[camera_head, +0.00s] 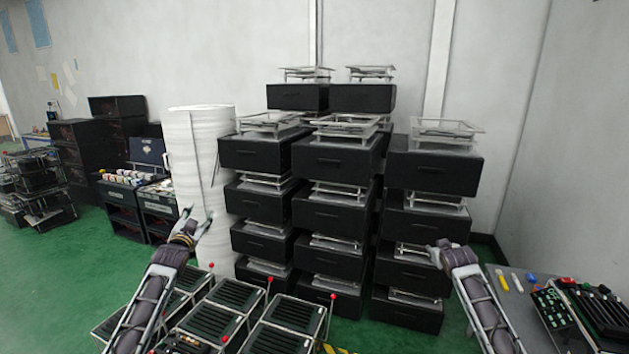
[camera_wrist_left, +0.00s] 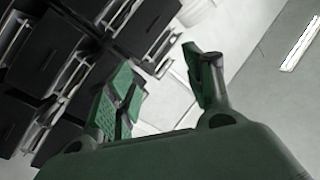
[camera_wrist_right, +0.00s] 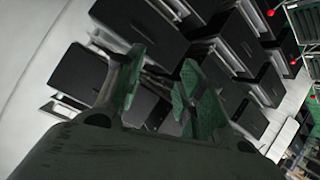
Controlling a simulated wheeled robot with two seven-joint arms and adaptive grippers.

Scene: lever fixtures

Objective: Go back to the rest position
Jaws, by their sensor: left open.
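My left gripper (camera_head: 198,215) is raised in front of the white wrapped roll and points up. In the left wrist view its two green-padded fingers (camera_wrist_left: 165,80) are spread with nothing between them. My right gripper (camera_head: 437,252) is raised in front of the right stack of black boxes. In the right wrist view its fingers (camera_wrist_right: 158,82) are apart and empty. The black lever fixtures (camera_head: 208,325) with red-knobbed levers (camera_head: 270,281) stand low at the bottom centre, between my forearms. Neither gripper touches them. My left forearm hides part of the fixtures.
Tall stacks of black boxes (camera_head: 331,160) with metal frames fill the middle. A white wrapped roll (camera_head: 200,150) stands left of them. A grey table (camera_head: 510,305) with a green board and small coloured parts is at the lower right. Green floor (camera_head: 60,270) is open at the left.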

